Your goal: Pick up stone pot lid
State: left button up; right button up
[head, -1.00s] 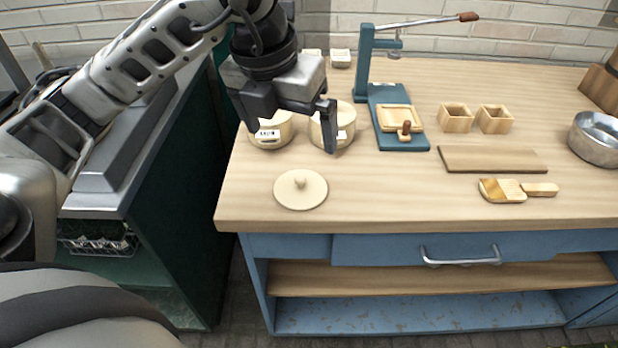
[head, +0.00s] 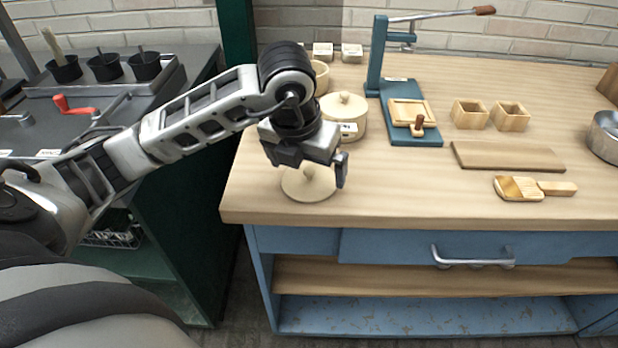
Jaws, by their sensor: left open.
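The stone pot lid (head: 308,190), a round cream disc with a knob, lies flat on the wooden tabletop (head: 400,190) near its front left edge. My left gripper (head: 318,182) is open above the lid and hides its knob and back part. I cannot tell whether the fingers touch it. A cream pot with its own lid (head: 344,113) stands just behind the gripper. Another pot, without a lid (head: 319,76), is partly hidden behind my arm. My right gripper is out of view.
A blue lever press (head: 380,60) with a wooden mould stands behind right. Two wooden boxes (head: 470,113), a board (head: 507,156) and a ridged paddle (head: 519,188) lie to the right. A metal bowl (head: 604,138) is at the right edge. The front middle is clear.

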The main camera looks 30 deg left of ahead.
pick_arm(q)
jog(key=shift+x, duration=0.95)
jog(key=shift+c, duration=0.3)
jog(key=c, duration=0.7)
jog(key=shift+r, duration=0.1)
